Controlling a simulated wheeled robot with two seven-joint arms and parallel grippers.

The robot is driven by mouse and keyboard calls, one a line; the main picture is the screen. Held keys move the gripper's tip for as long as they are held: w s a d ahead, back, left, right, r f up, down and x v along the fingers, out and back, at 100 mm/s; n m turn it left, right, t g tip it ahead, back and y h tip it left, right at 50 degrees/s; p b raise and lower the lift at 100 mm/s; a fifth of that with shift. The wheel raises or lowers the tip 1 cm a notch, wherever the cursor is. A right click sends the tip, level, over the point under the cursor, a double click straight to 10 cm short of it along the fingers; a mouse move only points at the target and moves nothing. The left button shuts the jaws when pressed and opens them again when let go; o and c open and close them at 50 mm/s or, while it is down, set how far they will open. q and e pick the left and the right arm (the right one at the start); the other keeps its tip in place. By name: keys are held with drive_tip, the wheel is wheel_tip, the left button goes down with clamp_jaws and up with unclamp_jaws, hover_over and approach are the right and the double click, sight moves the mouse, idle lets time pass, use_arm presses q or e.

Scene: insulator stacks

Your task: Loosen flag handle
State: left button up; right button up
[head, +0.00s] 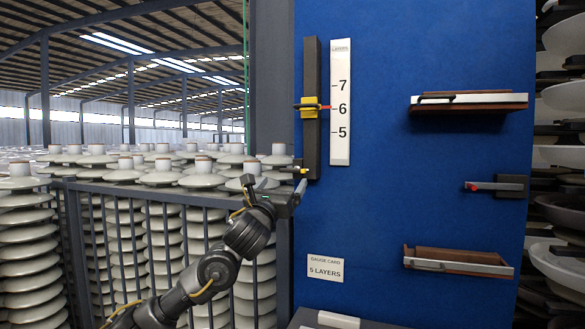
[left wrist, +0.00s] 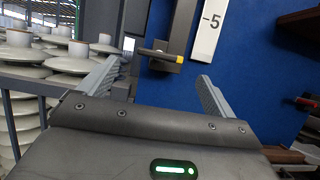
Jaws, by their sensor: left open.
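A short dark lever with a yellow tip (head: 301,171), which looks like the flag handle, juts out at the lower end of a dark vertical rail (head: 311,130) on the blue board. In the left wrist view the lever (left wrist: 158,55) lies sideways between and beyond the fingertips, its yellow end to the right. My left gripper (head: 278,190) is open and empty, just below the lever in the head view. In the left wrist view its fingers (left wrist: 159,72) are spread wide, with no contact visible. My right gripper is not in view.
A yellow slider (head: 309,107) with a red pointer sits near 6 on the white scale (head: 340,102). Brown-and-white shelves (head: 470,102) and a red-tipped lever (head: 485,186) project from the blue board (head: 390,200). A dark fence (head: 180,230) and insulator stacks (head: 25,240) stand left.

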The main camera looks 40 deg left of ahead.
sight(291, 171)
use_arm(q)
drive_tip(key=p+x, duration=0.4)
drive_tip(key=x, duration=0.3)
drive_tip(key=shift+w+r, duration=0.2)
drive_tip(key=shift+w+a+p, duration=0.2)
drive_tip(key=shift+w+p, duration=0.15)
drive_tip(key=shift+w, duration=0.2)
drive_tip(key=shift+c, duration=0.4)
